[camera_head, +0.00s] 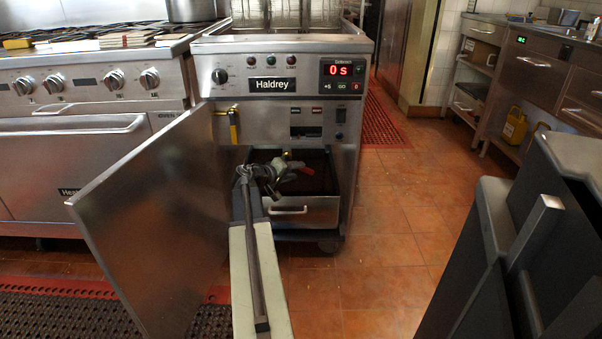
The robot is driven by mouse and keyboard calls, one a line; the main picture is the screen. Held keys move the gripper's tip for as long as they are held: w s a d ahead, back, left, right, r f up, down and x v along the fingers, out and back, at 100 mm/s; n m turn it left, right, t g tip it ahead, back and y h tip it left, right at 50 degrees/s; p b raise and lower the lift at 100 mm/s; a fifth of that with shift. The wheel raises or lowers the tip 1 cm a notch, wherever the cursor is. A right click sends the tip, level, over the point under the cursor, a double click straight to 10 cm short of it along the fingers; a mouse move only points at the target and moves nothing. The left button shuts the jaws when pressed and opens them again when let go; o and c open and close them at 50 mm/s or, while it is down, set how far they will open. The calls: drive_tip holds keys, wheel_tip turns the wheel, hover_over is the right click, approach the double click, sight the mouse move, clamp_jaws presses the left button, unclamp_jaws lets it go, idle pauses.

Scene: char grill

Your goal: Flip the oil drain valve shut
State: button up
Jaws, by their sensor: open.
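The fryer (283,48) stands with its cabinet door open. My gripper is open inside the cabinet, above the drawer-like pan. I cannot tell whether it touches the red piece. A yellow lever (233,127) hangs down from a short pipe at the opening's upper left, apart from my gripper.
The open door (152,226) bounds the left side. The pan (304,214) with a metal handle sits low in the cabinet. A range (88,135) stands left. Clear tile floor (392,220) lies right of the fryer. A counter (535,72) stands farther right.

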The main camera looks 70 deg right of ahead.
sight(305, 170)
drive_tip(key=b+x, duration=0.2)
drive_tip(key=x, duration=0.4)
drive_tip(key=shift+d+f, duration=0.1)
drive_tip(key=shift+f, duration=0.1)
drive_tip(key=shift+s, duration=0.1)
clamp_jaws()
drive_tip(key=shift+s, duration=0.2)
idle(0.8)
